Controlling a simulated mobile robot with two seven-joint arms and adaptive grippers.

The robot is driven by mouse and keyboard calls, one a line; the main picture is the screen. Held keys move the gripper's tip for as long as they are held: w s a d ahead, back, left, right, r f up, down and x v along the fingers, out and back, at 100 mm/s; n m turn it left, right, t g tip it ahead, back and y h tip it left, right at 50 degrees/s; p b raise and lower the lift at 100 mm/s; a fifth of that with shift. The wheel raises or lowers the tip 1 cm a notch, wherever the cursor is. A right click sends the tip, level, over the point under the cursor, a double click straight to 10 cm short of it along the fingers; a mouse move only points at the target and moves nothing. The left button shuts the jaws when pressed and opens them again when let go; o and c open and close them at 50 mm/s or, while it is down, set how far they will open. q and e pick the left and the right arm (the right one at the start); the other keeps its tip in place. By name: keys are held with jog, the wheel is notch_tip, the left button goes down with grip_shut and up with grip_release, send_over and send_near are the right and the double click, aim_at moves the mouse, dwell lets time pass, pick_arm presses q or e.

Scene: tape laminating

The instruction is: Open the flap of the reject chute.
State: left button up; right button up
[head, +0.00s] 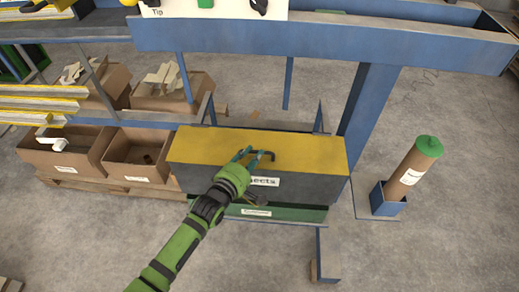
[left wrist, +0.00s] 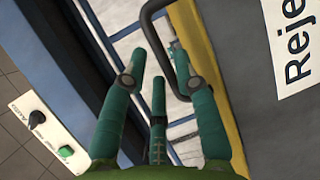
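The reject chute is a grey box (head: 310,189) with a partly covered label. Its yellow flap (head: 205,143) lies flat on top and looks closed. A dark bar handle (head: 269,155) stands on the flap; it also shows in the left wrist view (left wrist: 153,42). My left gripper (head: 247,157) is at the handle, its green fingers spread. In the left wrist view my left gripper (left wrist: 155,68) has the handle running between its fingers, close to the right one. I cannot tell whether they touch. The chute's label (left wrist: 292,45) shows at right. My right gripper is not in view.
Cardboard boxes (head: 138,150) stand at left. A green-capped brown tube (head: 414,162) stands in a blue holder at right. A control panel (left wrist: 45,130) shows in the wrist view.

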aim_at(257, 152)
pick_arm(q)
jog(key=shift+x, duration=1.2)
jog(key=shift+w+d+f, duration=0.1)
jog(key=shift+w+d, duration=0.15)
jog(key=shift+d, duration=0.05)
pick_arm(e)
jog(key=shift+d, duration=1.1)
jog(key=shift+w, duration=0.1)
pick_arm(q)
grip_shut()
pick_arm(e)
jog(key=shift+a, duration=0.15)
